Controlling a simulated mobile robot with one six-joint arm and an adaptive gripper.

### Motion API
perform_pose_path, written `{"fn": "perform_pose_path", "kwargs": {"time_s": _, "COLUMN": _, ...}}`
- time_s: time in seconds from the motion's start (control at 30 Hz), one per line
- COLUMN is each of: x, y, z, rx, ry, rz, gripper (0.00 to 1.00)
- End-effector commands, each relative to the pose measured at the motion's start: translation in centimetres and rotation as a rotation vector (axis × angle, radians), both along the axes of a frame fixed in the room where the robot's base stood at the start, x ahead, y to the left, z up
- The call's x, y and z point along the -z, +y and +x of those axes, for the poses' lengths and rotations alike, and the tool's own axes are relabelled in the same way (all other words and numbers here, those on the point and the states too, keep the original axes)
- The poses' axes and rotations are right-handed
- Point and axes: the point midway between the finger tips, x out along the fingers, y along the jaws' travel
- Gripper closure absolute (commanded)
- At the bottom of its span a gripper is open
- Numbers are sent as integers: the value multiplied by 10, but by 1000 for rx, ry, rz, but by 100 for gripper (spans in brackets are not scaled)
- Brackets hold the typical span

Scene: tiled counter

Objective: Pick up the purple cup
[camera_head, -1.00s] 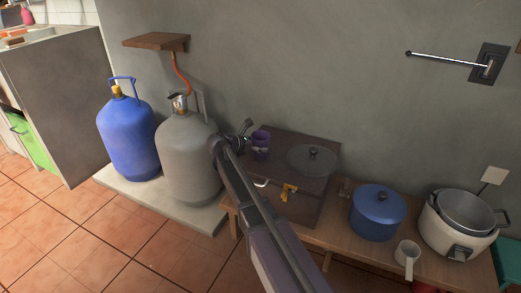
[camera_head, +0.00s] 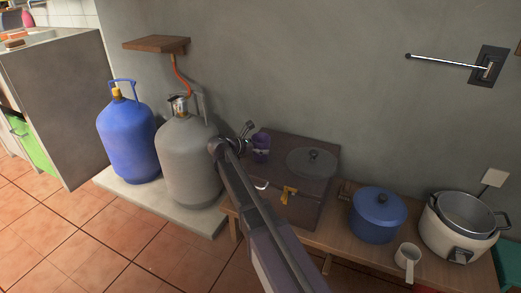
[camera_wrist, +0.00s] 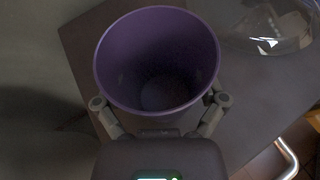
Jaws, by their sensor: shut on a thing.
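The purple cup (camera_head: 262,147) is at the left end of the dark box-like surface against the wall. In the wrist view the cup (camera_wrist: 157,88) is upright, open at the top and empty, and fills the middle of the picture. My gripper (camera_wrist: 160,112) is shut on the cup, with one finger on each side of its wall. In the head view my gripper (camera_head: 250,138) shows beside the cup, partly hidden by my arm. The cup's base is hidden, so I cannot tell whether it touches the surface.
A glass lid (camera_head: 312,162) lies on the dark surface (camera_head: 296,146) to the right of the cup. A grey gas cylinder (camera_head: 188,165) stands close on the left.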

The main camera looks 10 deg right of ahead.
Motion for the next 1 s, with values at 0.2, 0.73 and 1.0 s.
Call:
{"fn": "perform_pose_path", "kwargs": {"time_s": 0.2, "x": -1, "y": 0, "z": 0, "rx": 0, "ry": 0, "rz": 1, "gripper": 49}}
{"fn": "perform_pose_path", "kwargs": {"time_s": 0.73, "x": -29, "y": 0, "z": 0, "rx": 0, "ry": 0, "rz": 0, "gripper": 49}}
{"fn": "perform_pose_path", "kwargs": {"time_s": 1.0, "x": -39, "y": -4, "z": -35, "rx": 0, "ry": 0, "rz": 0, "gripper": 49}}
